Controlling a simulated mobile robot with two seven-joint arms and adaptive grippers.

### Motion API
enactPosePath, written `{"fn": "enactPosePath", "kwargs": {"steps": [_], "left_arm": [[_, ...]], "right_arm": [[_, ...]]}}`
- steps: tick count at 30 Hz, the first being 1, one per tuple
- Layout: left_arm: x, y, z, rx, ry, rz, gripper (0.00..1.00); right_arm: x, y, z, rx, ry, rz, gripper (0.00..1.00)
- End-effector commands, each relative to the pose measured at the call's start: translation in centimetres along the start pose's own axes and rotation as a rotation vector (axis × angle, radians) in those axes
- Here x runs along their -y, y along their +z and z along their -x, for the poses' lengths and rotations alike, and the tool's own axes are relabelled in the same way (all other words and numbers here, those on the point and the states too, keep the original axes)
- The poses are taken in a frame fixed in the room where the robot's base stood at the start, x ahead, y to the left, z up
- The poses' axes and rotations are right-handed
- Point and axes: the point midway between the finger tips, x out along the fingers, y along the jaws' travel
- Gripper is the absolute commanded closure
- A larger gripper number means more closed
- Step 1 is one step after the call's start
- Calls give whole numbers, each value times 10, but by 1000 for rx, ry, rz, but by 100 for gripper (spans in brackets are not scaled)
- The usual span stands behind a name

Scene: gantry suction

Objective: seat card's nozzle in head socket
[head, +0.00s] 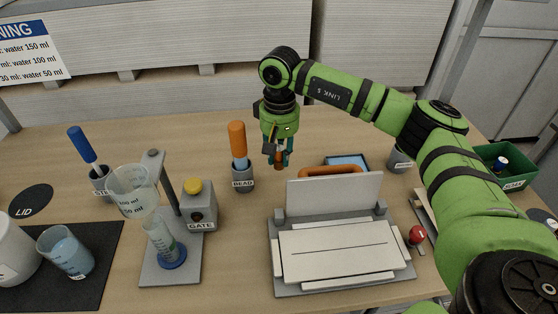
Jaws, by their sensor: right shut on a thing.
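My right gripper (278,160) comes down from the green arm, pointing downward above the table behind the white-plated fixture. It is shut on a small orange-brown piece (279,159), mostly hidden by the fingers; I cannot tell whether this is the nozzle. It appears to be held clear of the table. A card with printed water amounts (28,52) shows at the upper left, cut off by the picture edge. I cannot make out a head socket. My left gripper is not in view.
The fixture (340,250) with an upright white panel (335,195) stands front centre, an orange handle (333,171) behind it. A cup (242,178) holds an orange-handled tool. The GATE box (199,208) and a funnel stand are left; a green bin (510,172) is right.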

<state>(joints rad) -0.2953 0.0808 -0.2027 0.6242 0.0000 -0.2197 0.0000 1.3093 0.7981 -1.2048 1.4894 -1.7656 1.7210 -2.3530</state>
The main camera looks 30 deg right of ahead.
Motion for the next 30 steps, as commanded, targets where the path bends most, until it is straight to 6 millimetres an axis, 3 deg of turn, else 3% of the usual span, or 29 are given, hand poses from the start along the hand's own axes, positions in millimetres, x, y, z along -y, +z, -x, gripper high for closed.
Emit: {"fn": "enactPosePath", "kwargs": {"steps": [7,19,20,21,30], "left_arm": [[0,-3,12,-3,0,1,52],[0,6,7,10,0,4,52],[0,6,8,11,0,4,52],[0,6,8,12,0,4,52],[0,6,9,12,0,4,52]], "right_arm": [[-1,1,-32,4,1,1,100],[-1,0,-40,2,1,1,100],[-1,1,-40,2,1,1,66],[-1,1,-39,2,1,1,50],[-1,1,-38,2,1,1,50]]}}
